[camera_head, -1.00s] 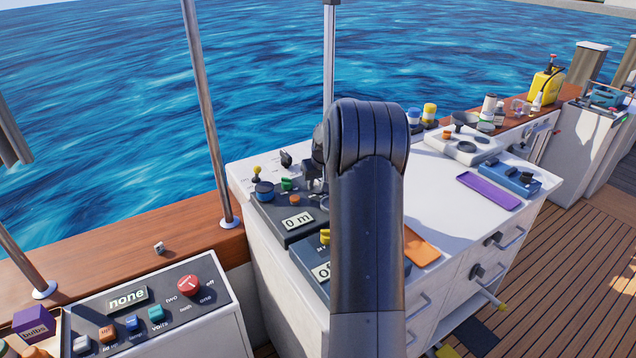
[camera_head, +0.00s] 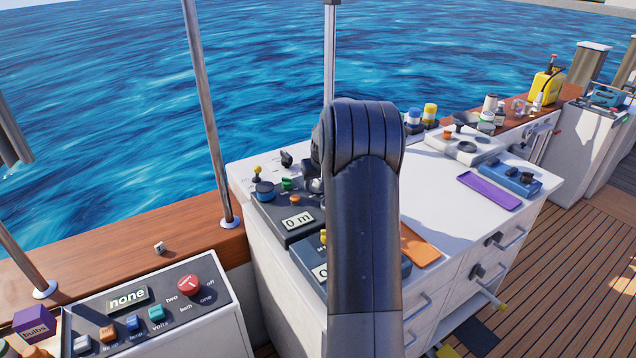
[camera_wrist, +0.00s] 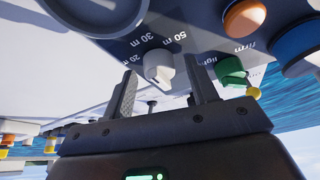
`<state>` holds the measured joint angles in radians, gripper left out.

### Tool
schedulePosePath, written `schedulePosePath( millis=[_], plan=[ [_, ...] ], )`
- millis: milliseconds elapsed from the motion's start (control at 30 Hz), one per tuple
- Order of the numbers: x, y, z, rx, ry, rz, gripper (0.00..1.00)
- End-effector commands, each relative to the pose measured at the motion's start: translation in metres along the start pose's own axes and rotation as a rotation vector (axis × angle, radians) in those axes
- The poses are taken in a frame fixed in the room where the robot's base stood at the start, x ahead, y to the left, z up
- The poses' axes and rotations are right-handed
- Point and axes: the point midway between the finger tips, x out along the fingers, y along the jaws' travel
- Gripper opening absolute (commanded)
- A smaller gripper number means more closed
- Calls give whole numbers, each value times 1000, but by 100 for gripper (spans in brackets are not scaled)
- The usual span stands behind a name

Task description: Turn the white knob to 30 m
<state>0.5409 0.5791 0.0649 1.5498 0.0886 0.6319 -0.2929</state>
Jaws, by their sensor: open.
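The white knob (camera_wrist: 158,66) shows in the wrist view on a dark panel, with labels "50 m", "30 m" and "20 m" around it. I cannot tell for sure which label it points to. My gripper (camera_wrist: 163,78) is open, with one finger on each side of the knob; contact is not clear. In the head view my arm hides the knob and the gripper. A display (camera_head: 298,221) on the dark panel (camera_head: 286,240) there reads "0 m".
A green knob (camera_wrist: 231,72) sits close beside the right finger, with an orange button (camera_wrist: 244,17) beyond. In the head view a blue knob (camera_head: 265,190) is on the same panel. An orange tray (camera_head: 420,247) and a purple tray (camera_head: 489,191) lie on the white counter.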

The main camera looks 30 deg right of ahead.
Motion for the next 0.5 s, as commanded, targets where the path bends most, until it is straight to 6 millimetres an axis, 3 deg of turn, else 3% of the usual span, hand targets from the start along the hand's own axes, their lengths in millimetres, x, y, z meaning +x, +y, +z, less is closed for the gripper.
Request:
schedulePosePath(
  millis=[267,500],
  plan=[
    [-5,0,0,0,0,0,53],
    [-46,0,-1,0,4,1,53]
  ],
)
